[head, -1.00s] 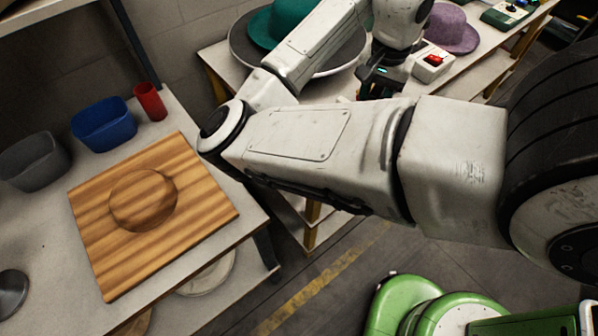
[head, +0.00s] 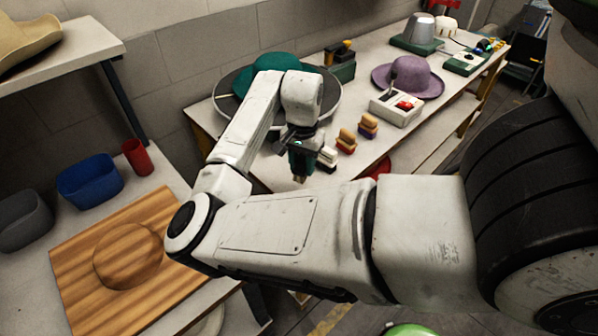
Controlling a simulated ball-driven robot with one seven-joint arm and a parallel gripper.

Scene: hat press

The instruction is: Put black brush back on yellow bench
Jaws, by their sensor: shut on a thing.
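My gripper (head: 301,164) is over the near edge of the long pale bench with yellow legs (head: 432,147), pointing down. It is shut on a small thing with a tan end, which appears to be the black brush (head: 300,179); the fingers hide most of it. Just right of the gripper is a pale brush with a dark part (head: 327,159). It looks apart from the gripper, but the overlap makes this hard to tell. Brushes with a red part (head: 346,141) and a blue part (head: 368,126) stand on the bench farther right.
A teal hat (head: 262,72) on a round grey tray is behind the arm. A white box with a red button (head: 397,107) and a purple hat (head: 410,76) stand right of the brushes. A wooden board (head: 75,262), blue bin (head: 90,180) and red cup (head: 139,157) are at left.

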